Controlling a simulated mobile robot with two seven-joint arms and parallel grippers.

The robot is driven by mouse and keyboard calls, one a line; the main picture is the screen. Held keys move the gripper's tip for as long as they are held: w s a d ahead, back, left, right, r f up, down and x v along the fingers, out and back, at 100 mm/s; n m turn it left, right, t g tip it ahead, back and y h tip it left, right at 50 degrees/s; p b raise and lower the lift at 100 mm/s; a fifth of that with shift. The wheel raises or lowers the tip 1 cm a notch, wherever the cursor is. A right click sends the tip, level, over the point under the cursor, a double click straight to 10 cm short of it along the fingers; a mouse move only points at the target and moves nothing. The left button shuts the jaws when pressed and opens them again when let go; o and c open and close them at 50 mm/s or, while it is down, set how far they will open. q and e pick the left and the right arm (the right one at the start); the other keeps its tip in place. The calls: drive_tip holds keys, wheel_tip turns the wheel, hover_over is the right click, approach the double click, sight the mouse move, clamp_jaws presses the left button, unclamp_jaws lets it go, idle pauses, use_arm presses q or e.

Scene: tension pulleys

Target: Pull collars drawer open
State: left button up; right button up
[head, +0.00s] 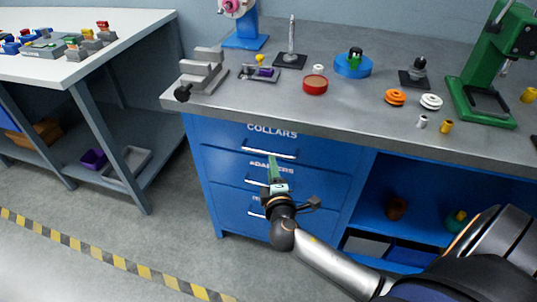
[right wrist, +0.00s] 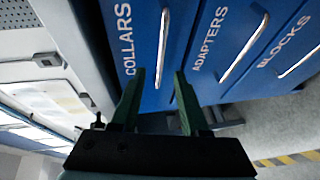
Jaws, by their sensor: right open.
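The collars drawer (head: 225,135) is the top blue drawer under the bench and looks shut, flush with the front. Its label and long silver handle (head: 270,153) show in the head view. In the right wrist view the collars drawer (right wrist: 143,65) and its handle (right wrist: 163,45) lie straight ahead. My right gripper (head: 273,163) is open, with green fingers pointing at that handle. In the right wrist view the handle lines up with the gap between the fingertips (right wrist: 158,75). I cannot tell whether they touch it. My left gripper is not in view.
The adapters drawer (head: 225,163) and a third drawer lie below, with similar handles. Open blue shelving (head: 390,180) is to their right. The grey benchtop (head: 340,110) holds a vise (head: 203,70), a red round container (head: 315,85), rings and a green press (head: 490,70). Floor in front is clear.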

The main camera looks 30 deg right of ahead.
sight(268, 152)
drive_tip(key=x, duration=0.8)
drive_tip(key=shift+w+b, duration=0.2)
drive_tip(key=shift+b, duration=0.2)
clamp_jaws()
idle(0.9)
